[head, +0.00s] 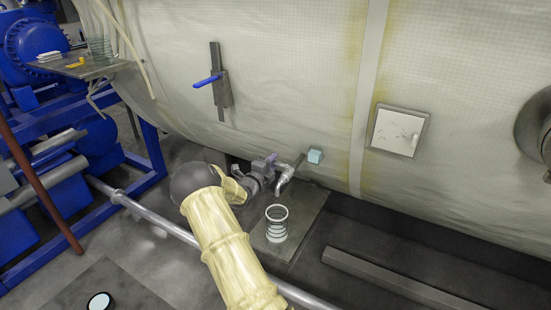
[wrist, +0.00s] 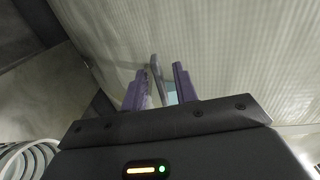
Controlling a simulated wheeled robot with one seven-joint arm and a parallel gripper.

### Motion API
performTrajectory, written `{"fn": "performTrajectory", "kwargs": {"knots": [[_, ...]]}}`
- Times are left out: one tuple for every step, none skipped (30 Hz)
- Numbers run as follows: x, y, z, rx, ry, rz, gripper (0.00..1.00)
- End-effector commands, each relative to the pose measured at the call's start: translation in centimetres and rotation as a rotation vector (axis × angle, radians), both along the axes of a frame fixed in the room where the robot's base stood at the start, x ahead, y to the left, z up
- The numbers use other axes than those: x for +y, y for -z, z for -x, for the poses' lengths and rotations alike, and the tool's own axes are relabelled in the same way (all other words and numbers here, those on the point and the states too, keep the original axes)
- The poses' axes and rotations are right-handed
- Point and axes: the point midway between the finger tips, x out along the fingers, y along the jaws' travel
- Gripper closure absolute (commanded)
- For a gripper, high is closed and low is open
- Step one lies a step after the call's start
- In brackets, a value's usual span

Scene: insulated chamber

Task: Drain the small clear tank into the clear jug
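A clear jug with ringed sides (head: 277,224) stands upright on a dark plate, below a grey metal tap (head: 285,181) on the chamber's lower wall. A small pale blue block (head: 315,156) is beside the tap; I cannot tell whether it is part of it. A clear container (head: 98,48) stands on the shelf at upper left; I cannot tell whether it is the small tank. My gripper (head: 271,160) is close to the tap, left of it. In the wrist view its purple fingers (wrist: 158,82) are apart, with a grey bar (wrist: 156,66) near their tips; contact is unclear.
The chamber wall (head: 270,80) bulges behind the tap. It carries a blue-handled lever (head: 207,81) and a white hatch (head: 397,132). A metal pipe (head: 155,219) crosses the floor under my arm. A dark beam (head: 400,283) lies at lower right. Blue machinery stands at left.

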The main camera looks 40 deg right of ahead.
Motion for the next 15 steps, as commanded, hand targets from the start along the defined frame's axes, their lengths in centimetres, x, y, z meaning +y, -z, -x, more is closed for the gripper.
{"fn": "performTrajectory", "kwargs": {"knots": [[-0.8,-0.1,-0.3,-0.002,0.001,0.001,0.71],[-1.1,-0.1,-0.4,-0.001,0.002,0.002,0.71],[-1.4,-0.1,-0.6,0.000,0.001,0.001,0.71],[-1.6,-0.1,-0.7,0.000,0.000,0.000,0.71],[-1.8,0.0,-0.8,0.000,0.000,0.000,0.71],[-2.0,0.0,-0.8,0.000,0.000,0.000,0.71],[-2.1,0.0,-0.9,0.000,0.000,0.000,0.71],[-2.1,0.0,-0.9,0.000,0.000,0.000,0.71],[-2.2,0.0,-0.9,0.000,0.000,0.000,0.71],[-2.2,0.0,-0.9,0.000,0.000,0.000,0.71],[-2.2,0.0,-0.9,0.000,0.000,0.000,0.71],[-2.1,0.0,-1.0,0.000,-0.001,0.000,0.71],[-2.1,0.0,-1.0,0.000,-0.002,0.000,0.71],[-2.0,0.0,-1.0,0.000,-0.002,0.000,0.71],[-2.0,0.0,-1.0,0.000,-0.002,0.000,0.71]]}}
